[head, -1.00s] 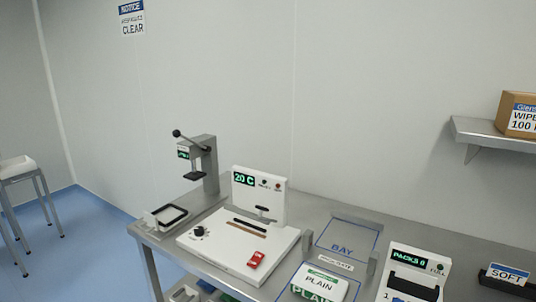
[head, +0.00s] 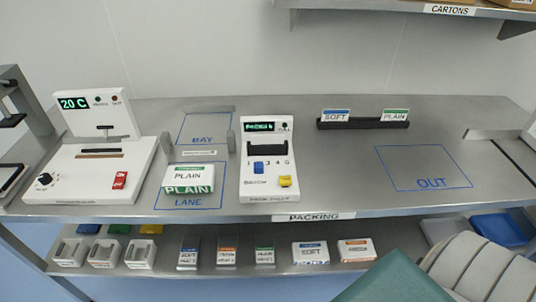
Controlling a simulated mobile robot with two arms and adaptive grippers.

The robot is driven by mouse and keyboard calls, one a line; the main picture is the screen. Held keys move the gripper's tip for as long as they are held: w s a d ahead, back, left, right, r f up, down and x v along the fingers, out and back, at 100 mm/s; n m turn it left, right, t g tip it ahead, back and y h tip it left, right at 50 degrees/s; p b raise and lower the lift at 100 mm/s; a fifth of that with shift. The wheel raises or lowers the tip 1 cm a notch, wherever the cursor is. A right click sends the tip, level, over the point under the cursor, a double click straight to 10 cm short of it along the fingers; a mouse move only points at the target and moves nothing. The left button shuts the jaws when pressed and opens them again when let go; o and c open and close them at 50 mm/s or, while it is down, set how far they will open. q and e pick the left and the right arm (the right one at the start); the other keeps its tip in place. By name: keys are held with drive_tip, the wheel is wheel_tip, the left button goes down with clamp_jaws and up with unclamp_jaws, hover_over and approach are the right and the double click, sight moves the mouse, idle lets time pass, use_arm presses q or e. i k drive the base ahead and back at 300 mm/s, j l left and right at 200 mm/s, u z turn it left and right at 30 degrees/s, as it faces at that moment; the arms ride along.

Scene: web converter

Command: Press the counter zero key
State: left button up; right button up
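The pack counter (head: 268,193) is a white unit with a sloped front, standing on the steel table near the middle of the head view. Its green display (head: 260,127) reads PACKS and a figure too small to be sure of. Below a dark slot are several small numbers and a blue key or slider (head: 258,167). A yellow key (head: 285,181) sits at the lower right of its front. The small labels cannot be read, so I cannot tell which part is the zero key.
A white sealer (head: 80,185) showing 20 C stands left. A PLAIN pack (head: 189,178) lies in the LANE outline, left of the counter. A dark rack (head: 362,123) holds SOFT and PLAIN cards behind. The OUT area (head: 425,167) is clear. A lower shelf holds several packs.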

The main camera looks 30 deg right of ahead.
sight(284, 181)
drive_tip(key=z, duration=0.35)
drive_tip(key=l+z, duration=0.15)
drive_tip(key=z, duration=0.55)
